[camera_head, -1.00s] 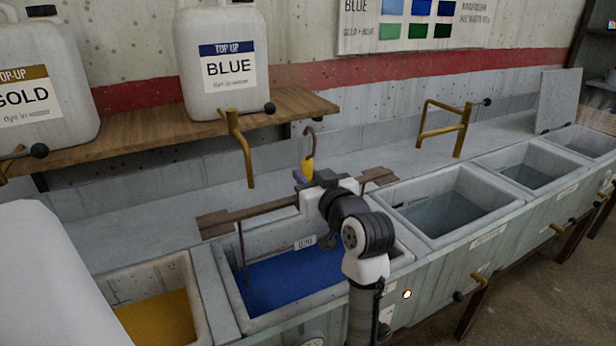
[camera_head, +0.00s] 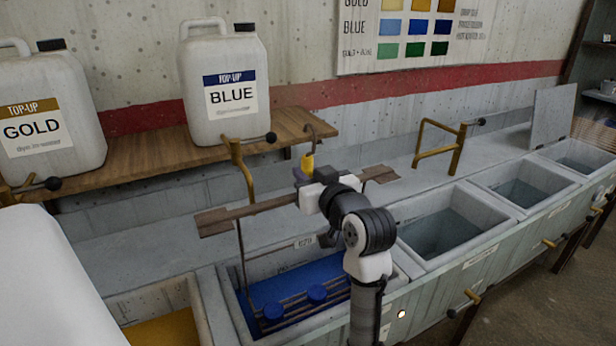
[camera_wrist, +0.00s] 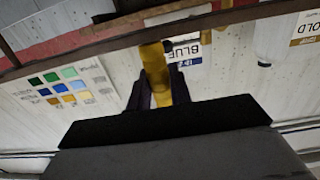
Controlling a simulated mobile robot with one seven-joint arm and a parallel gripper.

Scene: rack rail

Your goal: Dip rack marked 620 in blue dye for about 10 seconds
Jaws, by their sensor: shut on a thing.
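My gripper (camera_head: 306,176) is shut on the yellow grip (camera_head: 308,162) of the rack, above the blue tank. In the wrist view the yellow grip (camera_wrist: 155,65) stands between the dark fingers (camera_wrist: 160,92). The rack has a brown crossbar (camera_head: 245,211), a dark hook on top and thin rods hanging down. The rack's lower bars and round blue pieces (camera_head: 317,293) show at or above the blue dye (camera_head: 275,285). My arm hides the right part of the rack and tank.
A gold dye tank (camera_head: 160,330) is at left; tanks of greyish liquid (camera_head: 445,235) run to the right. Brass brackets (camera_head: 240,165) (camera_head: 455,150) stand behind. BLUE (camera_head: 225,85) and GOLD (camera_head: 50,115) jugs sit on a wooden shelf (camera_head: 150,150).

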